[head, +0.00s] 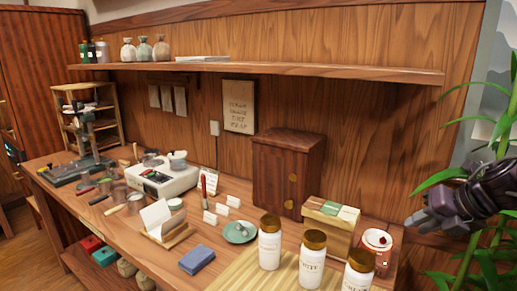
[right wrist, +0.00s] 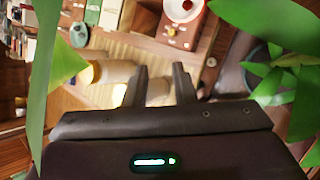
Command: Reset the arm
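My right gripper (head: 425,221) is raised at the right side of the head view, above and to the right of the counter's end. In the right wrist view its two fingers (right wrist: 159,85) stand apart with nothing held between them; jars show farther off beyond them. Plant leaves (right wrist: 265,30) reach close around this gripper on both sides. My left gripper cannot be made out in the head view.
A leafy plant (head: 490,262) stands at the right. A shelf (head: 270,70) spans the wall.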

